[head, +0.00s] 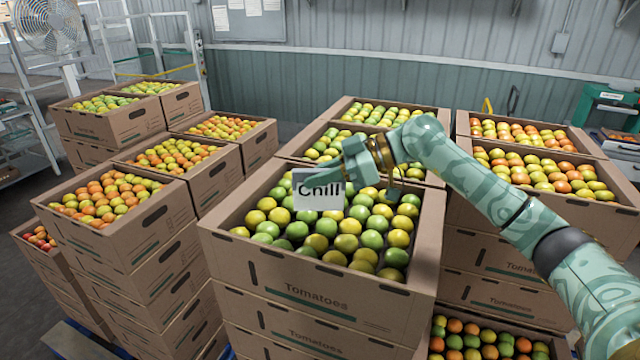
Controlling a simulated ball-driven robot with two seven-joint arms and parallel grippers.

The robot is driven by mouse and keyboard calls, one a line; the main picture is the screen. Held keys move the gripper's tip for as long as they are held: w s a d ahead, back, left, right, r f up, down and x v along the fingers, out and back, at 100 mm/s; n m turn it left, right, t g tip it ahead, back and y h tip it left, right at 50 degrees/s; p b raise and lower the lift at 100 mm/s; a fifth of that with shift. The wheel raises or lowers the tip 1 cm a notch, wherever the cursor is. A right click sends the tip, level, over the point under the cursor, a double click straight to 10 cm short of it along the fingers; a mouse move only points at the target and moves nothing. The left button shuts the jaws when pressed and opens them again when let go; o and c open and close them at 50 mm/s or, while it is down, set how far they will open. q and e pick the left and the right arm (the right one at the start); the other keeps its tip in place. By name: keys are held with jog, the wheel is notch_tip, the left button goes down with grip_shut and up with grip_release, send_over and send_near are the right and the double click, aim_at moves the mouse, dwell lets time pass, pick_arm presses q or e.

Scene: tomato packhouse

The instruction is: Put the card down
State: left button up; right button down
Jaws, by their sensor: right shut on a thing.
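A white card (318,197) printed "Chill" is held over the front middle carton (300,266) of green and yellow tomatoes. It faces me and stands roughly upright. My right gripper (345,180) is shut on the card; its fingertips are partly hidden by the card. The card's lower edge is close to the tomatoes (345,241), but I cannot tell whether it touches them. My left gripper is not in view.
Stacked cartons stand on the left (125,230) and on the right (550,205). Another open carton (345,125) is behind the middle one. A fan (48,22) stands at the far left. A corrugated wall (410,80) closes the back.

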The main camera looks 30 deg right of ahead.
notch_tip(320, 180, down, 2)
jog(key=shift+a+f+p, duration=0.1)
jog(key=shift+p, duration=0.25)
jog(key=shift+f, duration=0.1)
jog(key=shift+f, duration=0.15)
jog(key=c, duration=1.4)
grip_release()
jog(key=shift+o, duration=0.2)
jog(key=shift+s+r, duration=0.1)
jog(key=shift+r, duration=0.15)
jog(key=b+v, duration=0.3)
jog(key=v, duration=0.9)
